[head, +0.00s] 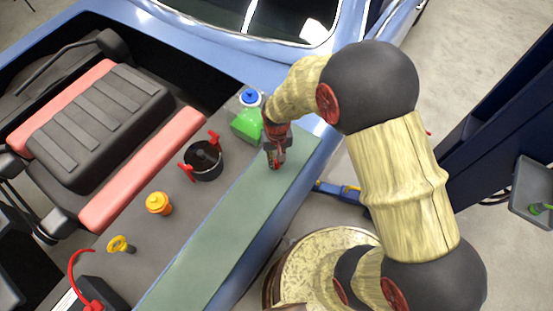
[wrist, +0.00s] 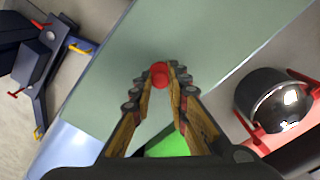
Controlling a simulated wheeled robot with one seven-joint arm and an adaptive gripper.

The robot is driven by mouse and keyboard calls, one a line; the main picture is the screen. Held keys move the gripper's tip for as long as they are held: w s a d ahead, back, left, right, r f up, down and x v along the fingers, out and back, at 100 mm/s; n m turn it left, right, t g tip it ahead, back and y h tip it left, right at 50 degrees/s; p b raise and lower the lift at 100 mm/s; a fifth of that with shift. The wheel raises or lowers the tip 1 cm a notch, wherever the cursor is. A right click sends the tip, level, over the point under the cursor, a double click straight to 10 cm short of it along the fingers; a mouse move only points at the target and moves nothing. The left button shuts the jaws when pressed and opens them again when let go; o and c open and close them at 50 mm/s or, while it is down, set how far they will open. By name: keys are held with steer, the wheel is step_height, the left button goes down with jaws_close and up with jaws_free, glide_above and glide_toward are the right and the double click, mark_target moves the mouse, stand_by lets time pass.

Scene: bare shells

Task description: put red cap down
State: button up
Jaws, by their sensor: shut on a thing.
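The red cap (wrist: 159,74) is a small round red piece pinched between the fingertips of my gripper (wrist: 160,82) in the wrist view. In the head view my gripper (head: 275,163) points down over the upper end of the long green panel (head: 225,230). The panel fills most of the wrist view (wrist: 190,35) behind the cap. I cannot tell whether the cap touches the panel or hangs just above it. In the head view the cap is mostly hidden by the fingers.
A black pot (head: 205,160) with red handles, an orange-yellow container (head: 158,203) and a yellow ringed piece (head: 119,245) stand on the grey surface. The panel's lower stretch is clear.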

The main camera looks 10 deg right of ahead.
steer(key=o, duration=0.8)
steer(key=shift+f, duration=0.1)
steer(key=shift+c, duration=0.2)
steer(key=s+d+r+t, duration=0.1)
steer(key=s+d+r, duration=0.1)
steer(key=r, duration=1.1)
steer(key=s+d+r+t, duration=0.1)
steer(key=s+d+r, duration=0.1)
steer(key=r, duration=1.1)
steer(key=s+d+r+t, duration=0.3)
steer(key=s+d+r, duration=0.2)
steer(key=s+r, duration=0.6)
steer(key=shift+s+d+t+p, duration=0.15)
steer(key=shift+s+t+p, duration=0.25)
steer(key=shift+s, duration=0.4)
steer(key=shift+f, duration=0.1)
